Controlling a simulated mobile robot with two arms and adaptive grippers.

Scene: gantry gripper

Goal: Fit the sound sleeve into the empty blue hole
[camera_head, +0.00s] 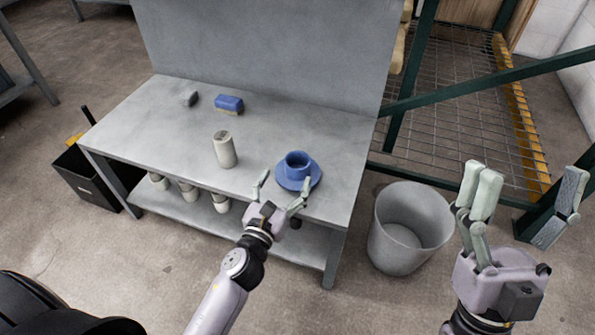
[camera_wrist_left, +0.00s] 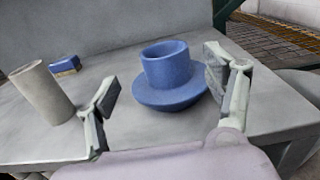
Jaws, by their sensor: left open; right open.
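A blue flanged socket (camera_head: 298,160), a round cup on a wide disc, stands on the bench near its front right. It also shows in the left wrist view (camera_wrist_left: 168,72), and its opening looks empty. A pale grey-beige sleeve (camera_head: 224,151) stands upright on the bench, left of the socket; it is at the left in the wrist view (camera_wrist_left: 44,92). My left gripper (camera_head: 284,181) is open and empty at the bench's front edge, its fingers spread on either side of the socket's near side. My right gripper (camera_head: 528,178) is open and empty, right of the bin.
Several similar pale sleeves (camera_head: 188,191) stand on the shelf under the bench (camera_head: 150,135). A blue brush-like block (camera_head: 229,103) and a small grey block (camera_head: 189,98) lie at the back. A grey bin (camera_head: 400,260) stands right of the bench. A back panel (camera_head: 265,50) rises behind.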

